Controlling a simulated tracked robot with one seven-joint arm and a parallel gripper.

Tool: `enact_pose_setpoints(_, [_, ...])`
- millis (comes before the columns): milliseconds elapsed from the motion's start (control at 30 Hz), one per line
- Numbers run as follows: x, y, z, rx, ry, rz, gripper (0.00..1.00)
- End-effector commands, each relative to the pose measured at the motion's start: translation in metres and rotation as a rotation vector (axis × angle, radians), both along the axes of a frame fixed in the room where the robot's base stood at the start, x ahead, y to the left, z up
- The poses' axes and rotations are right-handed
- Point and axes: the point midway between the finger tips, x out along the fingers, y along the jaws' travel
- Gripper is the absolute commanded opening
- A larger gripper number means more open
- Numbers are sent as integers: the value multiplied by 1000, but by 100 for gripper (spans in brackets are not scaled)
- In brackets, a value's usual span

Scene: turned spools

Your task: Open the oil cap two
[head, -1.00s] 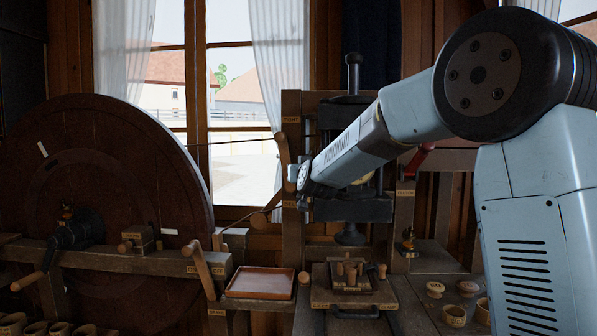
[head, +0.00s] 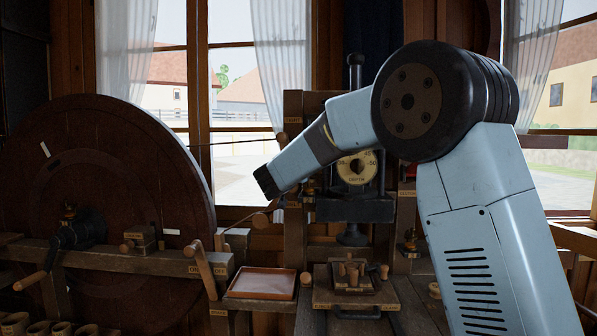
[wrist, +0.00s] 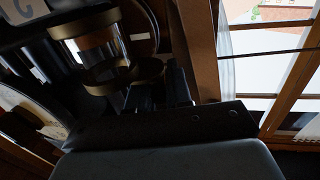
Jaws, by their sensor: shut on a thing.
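In the wrist view, a clear cylinder with brass rings, an oiler with its oil cap (wrist: 108,76), is close to my gripper (wrist: 160,92). The dark fingers are shut at its lower brass ring, and their exact contact is hard to see in the shadow. A pale plate with a dark mark like a 2 (wrist: 38,12) is at the upper left. In the head view, the dark end of my arm is left of the press, and the fingers cannot be made out there. Small brass oilers show on the wheel bearing (head: 69,212) and right of the press (head: 410,241).
The press (head: 355,209) with a brass dial (head: 357,167) stands close to my arm. A large dark wheel (head: 110,150) fills the left. A shallow tray (head: 262,283) and a wooden board with pegs (head: 355,298) lie below. Wooden handles stick up near the tray.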

Motion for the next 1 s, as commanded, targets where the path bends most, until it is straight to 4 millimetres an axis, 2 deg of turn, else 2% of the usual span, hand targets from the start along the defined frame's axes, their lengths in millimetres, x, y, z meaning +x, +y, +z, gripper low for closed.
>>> enact_pose_setpoints(200, [6, 0, 0, 1, -2, -178, 0])
enact_pose_setpoints(500, [10, -1, 0, 1, -2, -340, 0])
enact_pose_setpoints(1000, [11, -3, 1, 0, -4, -403, 0])
